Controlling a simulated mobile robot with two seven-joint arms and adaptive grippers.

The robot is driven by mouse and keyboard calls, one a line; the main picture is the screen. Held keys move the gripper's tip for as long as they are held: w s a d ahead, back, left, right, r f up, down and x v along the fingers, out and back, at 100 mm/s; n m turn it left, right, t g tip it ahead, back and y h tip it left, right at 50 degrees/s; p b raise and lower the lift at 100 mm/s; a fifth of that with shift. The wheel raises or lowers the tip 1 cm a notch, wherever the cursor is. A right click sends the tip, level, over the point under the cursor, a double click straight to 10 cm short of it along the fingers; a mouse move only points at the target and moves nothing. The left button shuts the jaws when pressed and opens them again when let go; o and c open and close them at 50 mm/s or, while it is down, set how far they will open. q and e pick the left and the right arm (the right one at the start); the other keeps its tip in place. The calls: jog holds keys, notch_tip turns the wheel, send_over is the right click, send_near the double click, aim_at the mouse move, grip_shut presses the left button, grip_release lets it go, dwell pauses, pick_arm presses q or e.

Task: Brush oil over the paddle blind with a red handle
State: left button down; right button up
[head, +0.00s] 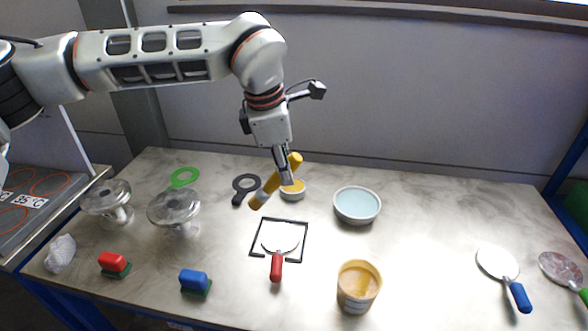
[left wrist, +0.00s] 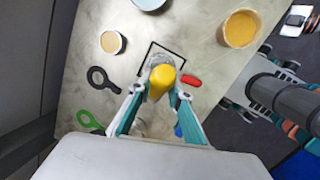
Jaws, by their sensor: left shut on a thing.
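The paddle blind with a red handle (head: 280,239) lies flat inside a black square outline on the table, its pale disc away from me and its red handle towards the front. Its red handle also shows in the left wrist view (left wrist: 191,80). My left gripper (head: 284,178) is shut on a yellow-handled brush (head: 270,186). It holds the brush tilted in the air, with the lower, brownish end towards the lower left. In the left wrist view the yellow handle (left wrist: 160,80) covers part of the disc. My right gripper is not in view.
A small bowl of yellow liquid (head: 293,191), a blue bowl (head: 357,206) and a tub of orange-yellow paste (head: 358,286) stand nearby. Flanged vessels (head: 174,210) and red and blue blocks (head: 194,281) are left; a blue-handled paddle (head: 517,291) is right. The right-centre table is clear.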

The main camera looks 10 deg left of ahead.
pick_arm(q)
jog(key=shift+w, duration=0.15)
jog(key=shift+f+b, duration=0.6)
jog(key=shift+f, duration=0.15)
jog(key=shift+f+b, duration=0.55)
jog(key=shift+f, duration=0.4)
jog(key=shift+f+b, duration=0.35)
jog(key=shift+f, duration=0.35)
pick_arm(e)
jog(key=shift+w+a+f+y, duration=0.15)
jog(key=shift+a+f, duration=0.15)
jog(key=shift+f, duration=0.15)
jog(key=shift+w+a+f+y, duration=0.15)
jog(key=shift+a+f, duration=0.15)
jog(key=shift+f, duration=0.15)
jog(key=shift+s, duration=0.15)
